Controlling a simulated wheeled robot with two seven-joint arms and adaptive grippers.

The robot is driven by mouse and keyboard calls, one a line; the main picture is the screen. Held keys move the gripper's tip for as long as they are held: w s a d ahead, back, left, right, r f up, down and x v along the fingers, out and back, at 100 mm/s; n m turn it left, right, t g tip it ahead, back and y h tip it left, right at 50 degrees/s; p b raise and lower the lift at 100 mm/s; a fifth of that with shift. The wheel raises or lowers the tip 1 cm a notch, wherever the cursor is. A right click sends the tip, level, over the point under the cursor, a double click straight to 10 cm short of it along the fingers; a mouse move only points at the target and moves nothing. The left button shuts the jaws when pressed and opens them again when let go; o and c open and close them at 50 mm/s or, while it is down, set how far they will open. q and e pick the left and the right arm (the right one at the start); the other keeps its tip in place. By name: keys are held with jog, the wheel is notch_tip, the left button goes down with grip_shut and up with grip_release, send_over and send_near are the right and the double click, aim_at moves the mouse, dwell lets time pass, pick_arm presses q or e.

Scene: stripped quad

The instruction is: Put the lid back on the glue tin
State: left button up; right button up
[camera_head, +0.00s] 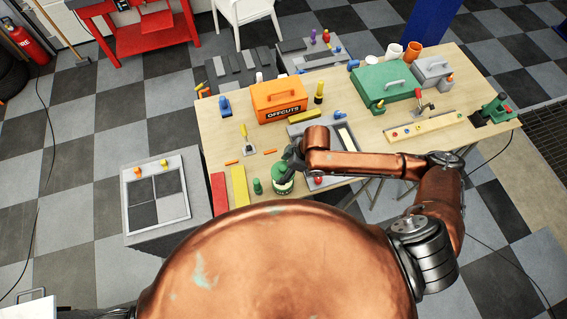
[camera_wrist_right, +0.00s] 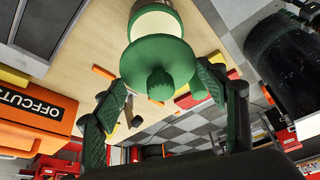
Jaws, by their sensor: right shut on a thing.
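The glue tin (camera_head: 284,186), green with a pale band, stands near the table's front edge. It also shows in the right wrist view (camera_wrist_right: 158,22) behind the lid. The green round lid (camera_wrist_right: 155,55) with a knob sits between the pads of my right gripper (camera_wrist_right: 163,84), which is shut on it. My left gripper is not in view.
An orange OFFCUTS box (camera_head: 278,101) stands behind the tin. A small green bottle (camera_head: 257,186) and a yellow strip (camera_head: 239,186) lie to its left. A tray (camera_head: 345,136) is to the right, partly behind my arm. A green toolbox (camera_head: 380,84) stands farther back.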

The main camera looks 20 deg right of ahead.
jog(key=shift+s+a, duration=0.1)
jog(key=shift+s, duration=0.05)
jog(key=shift+f, duration=0.15)
jog(key=shift+f+b, duration=0.9)
jog(key=shift+b, duration=0.3)
notch_tip(320, 180, down, 3)
jog(key=b, duration=0.3)
jog(key=shift+r, duration=0.2)
jog(key=shift+f, duration=0.9)
jog(key=shift+p, duration=0.75)
jog(key=shift+f+p, duration=0.15)
jog(key=shift+p, duration=0.3)
dwell(0.4)
jog(key=shift+p, duration=0.45)
dwell(0.4)
dwell(0.3)
